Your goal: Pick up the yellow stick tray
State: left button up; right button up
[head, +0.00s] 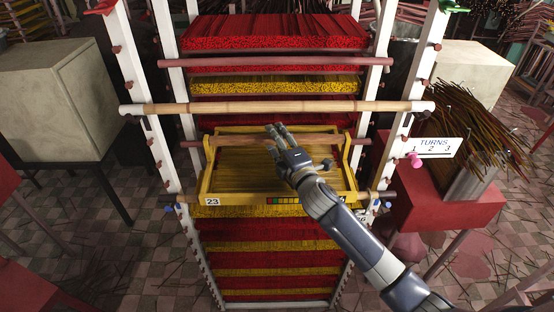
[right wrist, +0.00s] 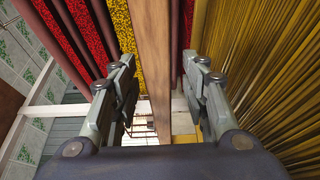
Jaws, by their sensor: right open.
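The yellow stick tray (head: 240,198) sits in the white rack, filled with thin yellow-brown sticks (head: 235,168). Its front carries a "23" label and a coloured strip. A wooden handle bar (head: 325,139) spans the tray between two yellow end brackets. My right gripper (head: 277,132) is over the middle of this bar, reaching in from the lower right. In the right wrist view, my right gripper (right wrist: 158,60) is open with one finger on each side of the wooden bar (right wrist: 152,95). Yellow sticks (right wrist: 265,85) show on the right. My left gripper is out of view.
Red and yellow stick layers (head: 265,260) lie below. A "TURNS" sign (head: 434,148) and red stand (head: 445,208) are at right, a grey box (head: 60,100) at left.

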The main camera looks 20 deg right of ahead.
jog(key=shift+c, duration=1)
grip_shut()
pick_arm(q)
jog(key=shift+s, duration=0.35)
pick_arm(e)
jog(key=shift+r, duration=0.1)
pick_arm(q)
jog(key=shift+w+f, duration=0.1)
